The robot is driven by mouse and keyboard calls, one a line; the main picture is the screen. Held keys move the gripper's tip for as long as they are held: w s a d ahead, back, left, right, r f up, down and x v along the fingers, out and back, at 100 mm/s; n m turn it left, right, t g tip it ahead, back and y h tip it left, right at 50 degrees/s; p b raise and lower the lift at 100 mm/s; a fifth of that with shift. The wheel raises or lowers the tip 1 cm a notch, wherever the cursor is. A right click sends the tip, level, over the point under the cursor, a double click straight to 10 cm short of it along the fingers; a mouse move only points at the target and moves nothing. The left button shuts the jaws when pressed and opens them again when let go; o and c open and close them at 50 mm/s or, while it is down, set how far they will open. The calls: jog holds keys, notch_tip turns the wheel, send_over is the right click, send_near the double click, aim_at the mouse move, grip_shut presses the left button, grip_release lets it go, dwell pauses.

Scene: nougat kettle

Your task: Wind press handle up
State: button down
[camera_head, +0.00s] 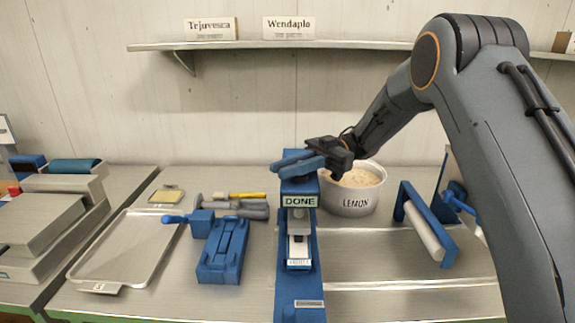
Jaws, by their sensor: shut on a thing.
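The blue press (298,240) stands upright at the middle of the bench. A green-tinted sign reading DONE (299,201) is on its upper front. Below the sign a grey ram (298,222) shows above a small labelled block (299,255) in the press. The blue press handle (288,163) lies across the press's top. My gripper (318,160) reaches in from the right at the top of the press and is shut on the handle. The dark gripper body hides the handle's right part.
A pot marked LEMON (354,190) stands close behind and right of the press. A blue frame with a grey roller (427,228) is further right. A blue fixture (222,250) and a metal tray (125,248) are left. Bench front right is clear.

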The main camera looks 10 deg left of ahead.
jog(key=c, duration=1.6)
grip_release()
jog(key=shift+c, duration=0.2)
jog(key=shift+w+m+t+y+b, duration=0.1)
jog(key=shift+m+t+y+b, duration=0.2)
jog(key=shift+b, duration=0.6)
